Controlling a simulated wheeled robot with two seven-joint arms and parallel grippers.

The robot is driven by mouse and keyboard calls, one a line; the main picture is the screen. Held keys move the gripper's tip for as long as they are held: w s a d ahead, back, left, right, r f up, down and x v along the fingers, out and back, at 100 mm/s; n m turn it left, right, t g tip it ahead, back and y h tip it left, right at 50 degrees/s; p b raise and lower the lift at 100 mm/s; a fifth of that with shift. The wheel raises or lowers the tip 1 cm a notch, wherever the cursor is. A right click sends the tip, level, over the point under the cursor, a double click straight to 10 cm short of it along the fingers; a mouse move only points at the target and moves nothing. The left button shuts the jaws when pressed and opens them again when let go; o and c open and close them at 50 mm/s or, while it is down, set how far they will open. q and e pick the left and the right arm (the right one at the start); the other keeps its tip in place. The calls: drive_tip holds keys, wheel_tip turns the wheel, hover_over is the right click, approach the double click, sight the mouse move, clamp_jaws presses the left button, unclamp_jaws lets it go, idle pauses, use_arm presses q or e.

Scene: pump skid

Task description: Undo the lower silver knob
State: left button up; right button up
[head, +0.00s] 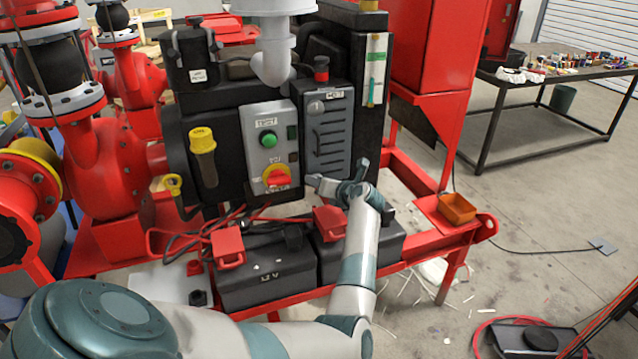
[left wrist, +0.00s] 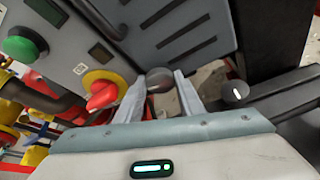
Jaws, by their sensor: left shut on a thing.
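The lower silver knob (left wrist: 160,78) shows as a grey round knob between my left fingers in the left wrist view, at the lower end of the grey louvred panel (head: 327,135). My left gripper (head: 336,174) is at the panel's lower right corner; in the left wrist view (left wrist: 160,88) its two fingers are shut on the knob from both sides. The fingers hide the knob in the head view. Another silver knob (head: 316,106) sits near the panel's top left. My right gripper is not in view.
Left of the panel is a control box with a green button (head: 268,140) and a red-on-yellow rotary switch (head: 277,178). Below are black batteries (head: 262,278) with red clamps (head: 228,246) and cables. An orange tray (head: 457,209) is on the red frame at right.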

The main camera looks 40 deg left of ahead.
use_arm(q)
drive_tip(key=shift+f, duration=0.1)
drive_tip(key=o, duration=1.1)
drive_tip(key=shift+c, duration=0.2)
